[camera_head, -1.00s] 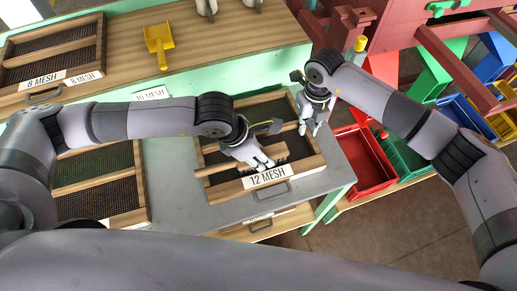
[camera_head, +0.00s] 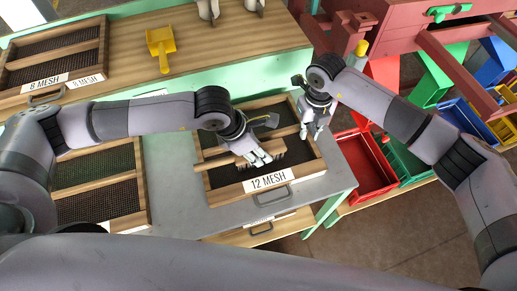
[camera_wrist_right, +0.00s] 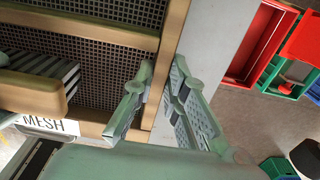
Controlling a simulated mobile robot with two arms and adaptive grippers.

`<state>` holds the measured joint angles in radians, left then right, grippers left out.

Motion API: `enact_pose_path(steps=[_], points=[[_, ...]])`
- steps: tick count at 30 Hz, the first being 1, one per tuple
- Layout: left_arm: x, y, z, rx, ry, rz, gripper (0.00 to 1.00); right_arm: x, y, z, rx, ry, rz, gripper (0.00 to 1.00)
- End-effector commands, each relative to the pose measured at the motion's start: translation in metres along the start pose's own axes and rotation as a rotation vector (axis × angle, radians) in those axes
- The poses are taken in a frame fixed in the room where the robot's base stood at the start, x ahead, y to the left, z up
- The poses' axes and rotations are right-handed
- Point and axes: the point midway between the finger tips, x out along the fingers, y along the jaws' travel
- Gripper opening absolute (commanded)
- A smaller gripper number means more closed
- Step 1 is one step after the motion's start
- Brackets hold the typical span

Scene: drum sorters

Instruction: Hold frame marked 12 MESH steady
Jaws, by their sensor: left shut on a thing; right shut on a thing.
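The wooden frame marked 12 MESH (camera_head: 305,168) lies on the grey bench top, with dark mesh and a crossbar. My right gripper (camera_head: 309,132) is at its right rail and is shut on it. In the right wrist view, that gripper's fingers (camera_wrist_right: 165,78) stand on either side of the rail (camera_wrist_right: 172,45). My left gripper (camera_head: 258,158) is shut on a wooden brush (camera_head: 277,156) over the frame's front mesh. The brush's block and dark bristles also show at the left of the right wrist view (camera_wrist_right: 32,92). The fingers partly hide the brush.
Another mesh frame (camera_head: 145,185) lies to the left, and an 8 MESH frame (camera_head: 102,45) sits on the back shelf beside a yellow scoop (camera_head: 161,48). Red (camera_head: 362,165) and green bins stand to the right. The grey bench top (camera_head: 170,180) is bare between the near frames.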

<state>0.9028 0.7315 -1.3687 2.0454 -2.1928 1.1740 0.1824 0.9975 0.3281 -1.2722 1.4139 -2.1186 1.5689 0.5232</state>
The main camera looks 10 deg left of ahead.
Motion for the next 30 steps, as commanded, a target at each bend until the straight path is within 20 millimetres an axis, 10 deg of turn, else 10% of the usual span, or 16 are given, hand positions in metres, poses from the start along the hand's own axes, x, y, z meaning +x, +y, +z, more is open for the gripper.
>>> enact_pose_path(steps=[30], points=[[-0.083,0.0,0.035,0.0,-0.002,0.0,0.0,-0.001,0.0,0.0,-0.001,0.0,0.0,0.0]])
